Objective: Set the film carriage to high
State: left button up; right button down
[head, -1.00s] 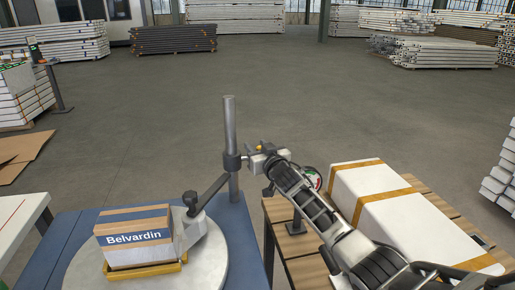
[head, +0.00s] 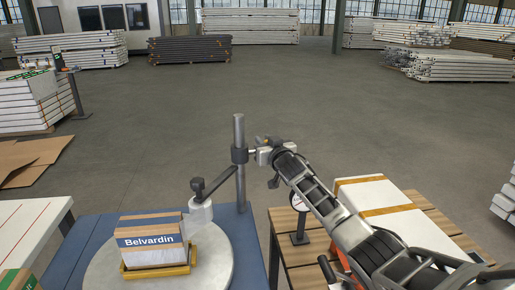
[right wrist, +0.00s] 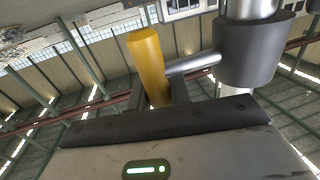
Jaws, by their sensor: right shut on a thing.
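The film carriage is a dark grey collar (head: 239,155) on an upright steel mast (head: 239,128), in the upper part of the mast. An arm (head: 220,181) reaches from near the collar down to the left, with a black knob and a pale block (head: 200,212) at its end. My right gripper (head: 263,152) is right of the collar. In the right wrist view it is shut on a yellow handle (right wrist: 147,55), joined to the collar (right wrist: 258,50) by a short steel rod. My left gripper is not in view.
A "Belvardin" box (head: 151,238) sits in a yellow tray on a round turntable (head: 218,262), left of the mast. A slatted wooden table (head: 292,222) on the right holds a dial gauge on a stand (head: 299,240) and a white taped box (head: 380,197).

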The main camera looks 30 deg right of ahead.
jog(key=c, duration=1.3)
grip_release()
jog(key=shift+s+d+r, duration=0.1)
jog(key=shift+r, duration=0.25)
jog(key=shift+f, duration=0.15)
jog(key=shift+s, duration=0.1)
jog(key=shift+s, duration=0.2)
jog(key=s+a, duration=0.2)
jog(key=s, duration=1.3)
jog(key=shift+a, duration=0.3)
